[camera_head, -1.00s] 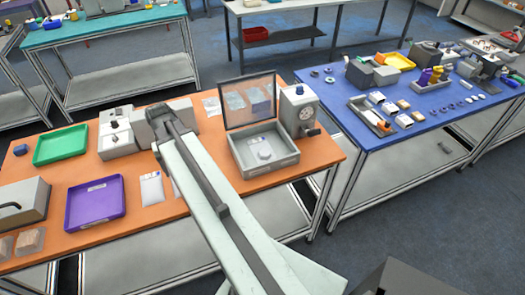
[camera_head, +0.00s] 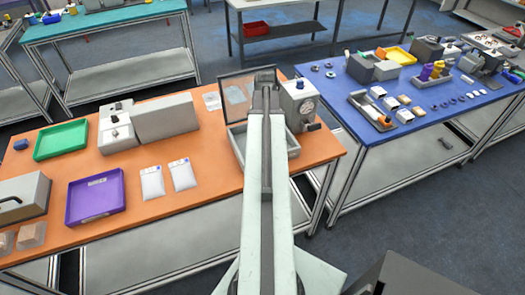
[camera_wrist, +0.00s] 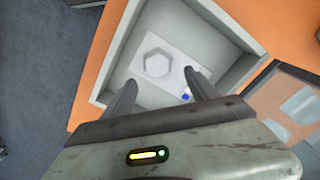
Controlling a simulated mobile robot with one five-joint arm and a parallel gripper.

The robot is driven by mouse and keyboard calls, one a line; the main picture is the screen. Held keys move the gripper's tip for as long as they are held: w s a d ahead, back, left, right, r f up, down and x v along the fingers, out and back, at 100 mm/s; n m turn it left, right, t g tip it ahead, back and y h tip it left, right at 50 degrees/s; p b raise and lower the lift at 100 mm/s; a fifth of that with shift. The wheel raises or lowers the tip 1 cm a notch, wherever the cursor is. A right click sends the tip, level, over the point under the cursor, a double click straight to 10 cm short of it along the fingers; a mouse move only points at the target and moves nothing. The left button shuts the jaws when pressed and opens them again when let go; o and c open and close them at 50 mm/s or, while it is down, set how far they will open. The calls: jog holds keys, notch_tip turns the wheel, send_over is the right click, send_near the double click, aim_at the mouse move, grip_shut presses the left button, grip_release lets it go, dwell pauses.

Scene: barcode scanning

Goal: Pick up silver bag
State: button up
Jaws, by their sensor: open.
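A pale silver-grey bag (camera_wrist: 174,61) with a raised hexagonal shape on it and a small blue mark lies flat on the floor of a grey open box (camera_wrist: 233,77). My gripper (camera_wrist: 160,78) is open and empty in the wrist view, its two fingers pointing down over the box. The fingertips overlap the near part of the bag in the picture; their height above it is hard to tell. In the head view the grey box (camera_head: 292,146) is mostly behind my arm, and the bag and fingers are hidden there.
The box's clear lid (camera_head: 232,88) stands open at its back. A grey device with a dial (camera_head: 300,103) stands right of it. Two white bags (camera_head: 152,182) (camera_head: 183,174), a purple tray (camera_head: 97,198) and a green tray (camera_head: 61,141) lie left on the orange table.

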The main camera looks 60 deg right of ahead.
jog(key=f+b, duration=0.5)
jog(key=shift+s+a+f, duration=0.1)
jog(key=shift+a+f, duration=0.1)
jog(key=shift+a, duration=0.05)
jog(key=shift+r, duration=0.2)
grip_shut()
